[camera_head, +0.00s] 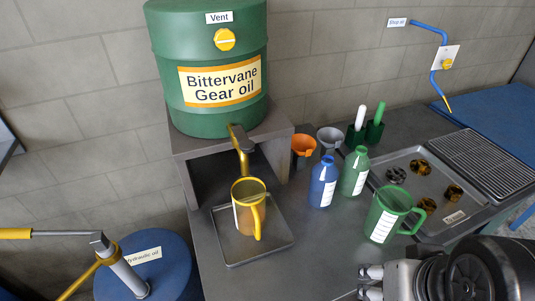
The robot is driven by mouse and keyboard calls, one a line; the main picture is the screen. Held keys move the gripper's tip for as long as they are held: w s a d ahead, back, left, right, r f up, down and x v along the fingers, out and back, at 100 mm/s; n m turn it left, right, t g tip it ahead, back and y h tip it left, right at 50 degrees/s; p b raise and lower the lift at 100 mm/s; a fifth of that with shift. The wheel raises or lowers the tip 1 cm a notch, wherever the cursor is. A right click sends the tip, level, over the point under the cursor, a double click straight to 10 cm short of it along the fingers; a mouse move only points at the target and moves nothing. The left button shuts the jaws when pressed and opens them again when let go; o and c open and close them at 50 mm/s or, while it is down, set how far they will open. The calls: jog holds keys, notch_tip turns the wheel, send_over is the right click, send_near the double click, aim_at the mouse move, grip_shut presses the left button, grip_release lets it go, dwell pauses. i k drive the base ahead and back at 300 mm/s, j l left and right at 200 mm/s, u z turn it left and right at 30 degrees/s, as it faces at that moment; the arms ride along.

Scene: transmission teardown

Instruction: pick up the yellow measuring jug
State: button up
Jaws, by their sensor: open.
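The yellow measuring jug (245,215) stands upright in a shallow grey drip tray (228,250) on the bench. It is just below the brass tap (241,150) of the green gear oil drum, and its handle faces the camera. My gripper (368,283) is at the bottom right, above the front of the bench, with its fingers pointing left. It is open and empty, well to the right of the jug and apart from it. My dark arm covers the bottom right corner.
The green drum (212,65) sits on a raised grey stand (270,131) behind the jug. A parts tray (392,166) lies right. A blue hydraulic oil drum (172,268) stands left.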

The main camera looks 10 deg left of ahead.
aim_at(249, 193)
jog(key=j+u, duration=0.4)
jog(key=k+j+u, duration=0.1)
jog(key=j+u, duration=0.5)
jog(key=u, duration=0.15)
